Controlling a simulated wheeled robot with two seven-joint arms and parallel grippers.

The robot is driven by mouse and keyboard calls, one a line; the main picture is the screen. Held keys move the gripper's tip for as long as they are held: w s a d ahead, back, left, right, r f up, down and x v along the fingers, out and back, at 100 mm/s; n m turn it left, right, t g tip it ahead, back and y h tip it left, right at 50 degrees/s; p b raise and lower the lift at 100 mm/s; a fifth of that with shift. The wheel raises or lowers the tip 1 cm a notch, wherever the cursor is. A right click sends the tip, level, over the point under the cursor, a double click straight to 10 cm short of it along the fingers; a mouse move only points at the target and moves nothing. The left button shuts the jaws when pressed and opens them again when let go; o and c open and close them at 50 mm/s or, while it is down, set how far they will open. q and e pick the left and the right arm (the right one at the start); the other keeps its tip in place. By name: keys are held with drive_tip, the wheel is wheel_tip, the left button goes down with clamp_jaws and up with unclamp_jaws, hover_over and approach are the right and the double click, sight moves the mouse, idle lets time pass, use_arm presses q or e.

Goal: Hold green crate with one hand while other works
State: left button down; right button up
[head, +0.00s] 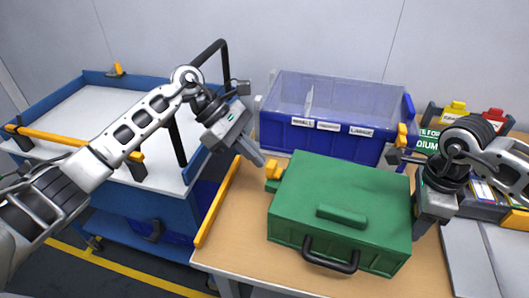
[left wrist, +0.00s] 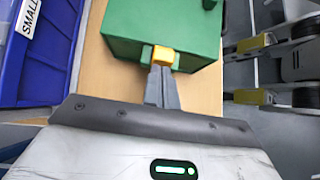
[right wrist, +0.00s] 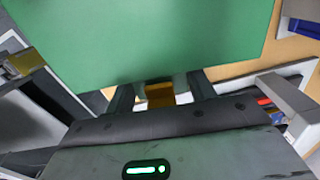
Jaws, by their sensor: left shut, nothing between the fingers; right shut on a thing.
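The green crate (head: 345,205), its lid down, sits on the wooden table with its black handle (head: 330,255) facing front. My left gripper (head: 261,162) is shut and empty, its tips close to the yellow latch (head: 273,171) on the crate's left side. In the left wrist view the shut fingers (left wrist: 160,72) point at that latch (left wrist: 163,56); I cannot tell if they touch. My right gripper (right wrist: 160,92) is at the crate's right side, its fingers on either side of a yellow latch (right wrist: 160,95), shut on the crate there. Its fingertips are hidden in the head view.
A blue bin (head: 335,138) with a clear lid and size labels stands behind the crate. A blue cart with a white top (head: 95,115) is at the left. Trays with yellow and red items (head: 455,112) stand at the right. Bare table (head: 245,235) shows left of the crate.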

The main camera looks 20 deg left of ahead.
use_arm(q)
drive_tip(key=shift+d, duration=1.2)
use_arm(e)
drive_tip(key=shift+a, duration=0.1)
use_arm(q)
drive_tip(key=v, duration=0.8)
drive_tip(key=shift+a, duration=0.15)
use_arm(e)
drive_tip(key=o, duration=1.4)
drive_tip(key=shift+r, duration=0.1)
